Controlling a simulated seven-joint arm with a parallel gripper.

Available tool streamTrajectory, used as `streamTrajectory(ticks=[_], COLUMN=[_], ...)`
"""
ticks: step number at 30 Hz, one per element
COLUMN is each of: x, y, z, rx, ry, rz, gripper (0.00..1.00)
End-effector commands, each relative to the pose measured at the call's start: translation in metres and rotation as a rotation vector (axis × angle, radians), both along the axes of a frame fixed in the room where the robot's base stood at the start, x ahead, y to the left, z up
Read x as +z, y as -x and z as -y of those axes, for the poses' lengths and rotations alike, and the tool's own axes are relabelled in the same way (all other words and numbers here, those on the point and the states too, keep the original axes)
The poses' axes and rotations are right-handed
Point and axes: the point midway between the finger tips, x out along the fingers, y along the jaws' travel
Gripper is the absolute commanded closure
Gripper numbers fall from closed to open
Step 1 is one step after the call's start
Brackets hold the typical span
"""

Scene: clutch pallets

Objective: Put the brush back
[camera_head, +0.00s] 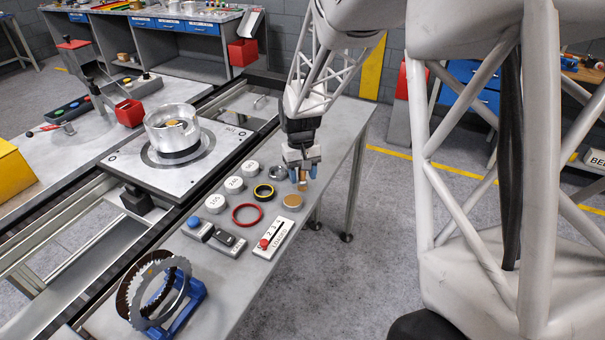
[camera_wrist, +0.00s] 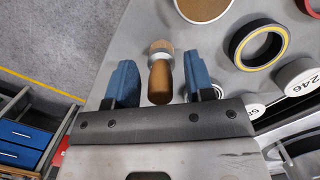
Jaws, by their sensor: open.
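The brush appears to be a small brown wooden-handled piece with a paler rounded end (camera_wrist: 160,78), seen in the wrist view between my two blue fingertips. My gripper (camera_wrist: 160,86) is open, with a visible gap on each side of the handle. In the head view my gripper (camera_head: 303,174) points down low over the grey table's right part, and a bit of the brown piece (camera_head: 303,186) shows below the fingers. Whether its foot touches the table is hidden. A round brown-topped disc (camera_head: 292,201) lies just in front of it; it also shows in the wrist view (camera_wrist: 203,8).
A black-and-yellow ring (camera_head: 263,192), a red ring (camera_head: 247,214) and several white numbered discs (camera_head: 234,185) lie to the left. A switch block with a red knob (camera_head: 272,240) is nearer. A metal cylinder (camera_head: 172,130) stands on a pallet. The table's right edge is close.

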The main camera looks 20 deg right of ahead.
Motion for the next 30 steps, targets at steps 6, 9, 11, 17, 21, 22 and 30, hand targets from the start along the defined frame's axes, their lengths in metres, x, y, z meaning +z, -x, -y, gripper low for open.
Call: streamTrajectory(ticks=[6, 9, 11, 17, 21, 22, 30], x=[0.011, 0.021, 0.028, 0.059, 0.081, 0.086, 0.114], y=[-0.001, -0.003, -0.004, -0.009, -0.012, -0.013, -0.017], z=[0.000, 0.000, 0.000, 0.000, 0.000, 0.000, 0.000], rx=[0.000, 0.000, 0.000, 0.000, 0.000, 0.000, 0.000], ry=[0.000, 0.000, 0.000, 0.000, 0.000, 0.000, 0.000], rz=[0.002, 0.002, 0.003, 0.003, 0.004, 0.003, 0.001], gripper=[0.51, 0.51, 0.51, 0.51, 0.51, 0.51, 0.51])
